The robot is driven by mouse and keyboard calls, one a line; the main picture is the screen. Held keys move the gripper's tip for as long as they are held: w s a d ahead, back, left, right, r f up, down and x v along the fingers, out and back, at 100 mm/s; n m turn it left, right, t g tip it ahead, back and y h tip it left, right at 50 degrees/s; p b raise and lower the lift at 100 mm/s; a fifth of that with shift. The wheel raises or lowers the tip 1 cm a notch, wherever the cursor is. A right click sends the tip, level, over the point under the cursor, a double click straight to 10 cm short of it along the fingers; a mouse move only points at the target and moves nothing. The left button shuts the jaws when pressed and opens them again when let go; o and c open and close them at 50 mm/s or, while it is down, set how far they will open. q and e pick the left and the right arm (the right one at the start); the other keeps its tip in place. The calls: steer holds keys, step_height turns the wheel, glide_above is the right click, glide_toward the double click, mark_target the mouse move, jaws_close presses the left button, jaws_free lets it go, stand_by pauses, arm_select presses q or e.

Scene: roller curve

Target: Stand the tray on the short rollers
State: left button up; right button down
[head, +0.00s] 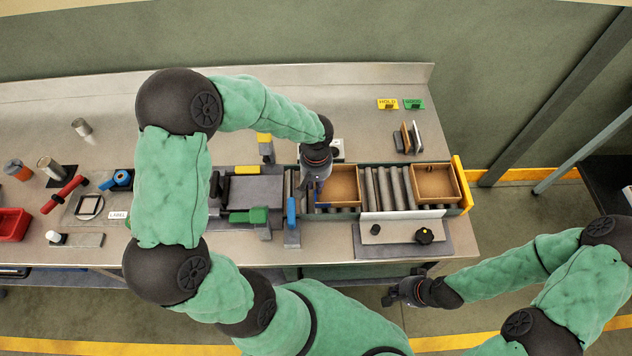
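A tan wooden tray (345,186) sits level on the roller conveyor (385,190), left of its middle. A second similar tray (435,181) sits at the conveyor's right end. My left gripper (318,184) reaches down at the left edge of the first tray and hides part of that edge. Whether its fingers are shut on the rim or only beside it cannot be told. Bare grey rollers show between the two trays, and a few more show left of the first tray. My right gripper (391,298) hangs in front of the table, away from both trays; its finger opening is too small to tell.
A yellow end plate (462,184) closes the conveyor's right end. A white strip and a panel with a black knob (424,236) lie in front. A blue-handled part (291,212) and green block (249,215) stand left. Yellow and green signs (388,104) stand behind.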

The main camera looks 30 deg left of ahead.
arm_select(q)
steer(key=shift+r, duration=0.15)
step_height(320, 180, up, 12)
steer(key=p, duration=0.2)
stand_by(0.5)
stand_by(0.5)
